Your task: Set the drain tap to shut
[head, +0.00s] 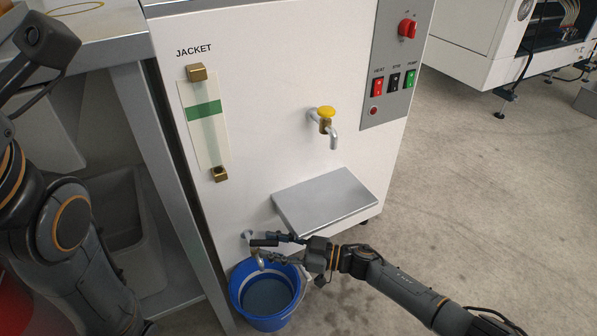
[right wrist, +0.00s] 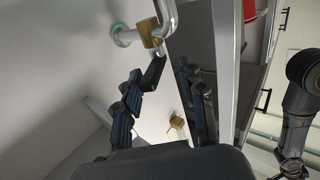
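The drain tap has a brass body and a black lever (head: 264,242). It sits low on the white machine's front in the head view, above the blue bucket (head: 235,290). In the right wrist view the brass body (right wrist: 150,33) is at the top, with a metal pipe beside it. The black lever (right wrist: 153,72) sticks out from it towards my right gripper (right wrist: 163,105). That gripper is open, its fingers apart on either side of the lever's line; I cannot tell if either touches it. It also shows beside the tap in the head view (head: 279,248). My left gripper is not clearly seen.
A grey metal shelf (head: 325,200) juts out just above my right gripper. A yellow-knobbed tap (head: 326,113) is higher up, with a switch panel (head: 395,70) at its right. A metal bench leg (head: 165,170) stands close on the left. The floor at right is clear.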

